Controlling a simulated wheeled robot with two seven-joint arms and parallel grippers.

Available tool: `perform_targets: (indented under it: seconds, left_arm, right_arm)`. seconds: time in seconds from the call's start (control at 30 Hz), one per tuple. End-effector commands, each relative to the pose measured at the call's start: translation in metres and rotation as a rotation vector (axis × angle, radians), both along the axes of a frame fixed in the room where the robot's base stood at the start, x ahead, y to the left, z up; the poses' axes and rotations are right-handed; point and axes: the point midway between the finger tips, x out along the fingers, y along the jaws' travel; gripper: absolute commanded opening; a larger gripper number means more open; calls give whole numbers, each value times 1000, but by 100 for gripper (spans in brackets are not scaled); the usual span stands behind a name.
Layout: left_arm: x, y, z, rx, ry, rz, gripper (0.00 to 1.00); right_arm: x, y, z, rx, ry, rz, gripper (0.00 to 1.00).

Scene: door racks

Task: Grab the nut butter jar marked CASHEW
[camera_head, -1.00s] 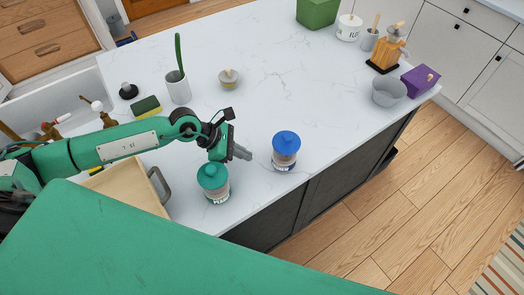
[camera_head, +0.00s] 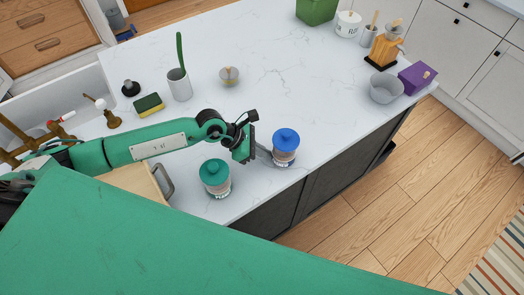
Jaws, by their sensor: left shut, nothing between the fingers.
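Two lidded jars stand upright on the white counter (camera_head: 290,70). One is a jar with a blue lid (camera_head: 285,146); the other is a jar with a green lid (camera_head: 215,178), nearer and to the left. Their labels are too small to read here, so I cannot tell which is marked CASHEW. My left gripper (camera_head: 266,155) is shut with nothing in it, its fingertips close beside the left side of the blue-lidded jar. I cannot tell whether they touch it. My right gripper is not in view.
A wooden tray with a grey handle (camera_head: 164,180) lies left of the green-lidded jar, partly behind my arm. A sponge (camera_head: 148,105), a cup with a green stem (camera_head: 179,85) and a small bowl (camera_head: 229,76) stand farther back. The middle counter is clear.

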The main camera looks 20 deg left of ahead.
Motion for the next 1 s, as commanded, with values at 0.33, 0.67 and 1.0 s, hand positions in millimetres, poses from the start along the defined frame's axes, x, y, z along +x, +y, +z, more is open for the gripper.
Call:
perform_targets:
  seconds: [0.33, 0.67, 1.0]
  left_arm:
    - [24, -67, -4, -5, -4, -4, 0]
    - [40, -112, -1, -1, -2, 0, 0]
    - [41, -114, 0, 0, -2, 0, 0]
  right_arm:
    - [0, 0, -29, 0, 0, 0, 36]
    - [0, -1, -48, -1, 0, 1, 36]
    - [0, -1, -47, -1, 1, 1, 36]
